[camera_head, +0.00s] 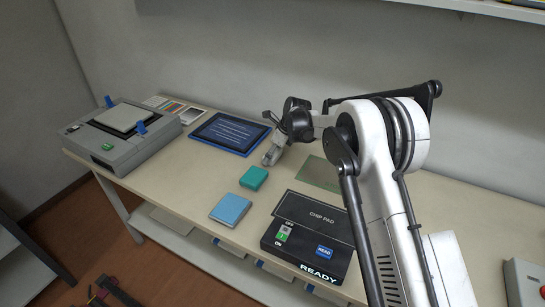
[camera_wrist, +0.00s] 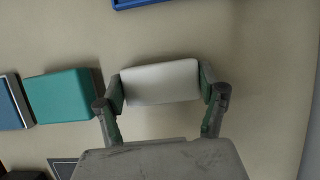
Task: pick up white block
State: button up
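The white block (camera_wrist: 160,82) lies crosswise between the two fingers of my gripper (camera_wrist: 161,90) in the wrist view. A finger pad meets each of its short ends, and the gripper appears shut on it. I cannot tell whether the block rests on the table or is slightly raised. In the head view my gripper (camera_head: 271,155) points down near the tabletop, just right of the blue-framed tray; the block cannot be made out clearly there.
A teal block (camera_head: 253,178) and a light-blue block (camera_head: 230,210) sit in front of the gripper; the teal one shows left in the wrist view (camera_wrist: 62,95). The blue-framed tray (camera_head: 231,133), grey device (camera_head: 122,137), green plate (camera_head: 318,174) and chip pad reader (camera_head: 310,240) stand around.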

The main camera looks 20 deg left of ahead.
jog(key=c, duration=0.6)
jog(key=shift+o, duration=0.2)
jog(key=shift+r, duration=0.15)
jog(key=shift+r, duration=0.25)
jog(key=r, duration=0.3)
jog(key=shift+s+a+r+b, duration=0.1)
jog(key=shift+s+r+b, duration=0.1)
jog(key=shift+r+b, duration=0.1)
jog(key=s+a+r+b, duration=0.1)
jog(key=s+a+r, duration=0.3)
jog(key=s, duration=0.6)
notch_tip(320, 180, up, 3)
jog(key=shift+s+f, duration=0.2)
jog(key=shift+a, duration=0.1)
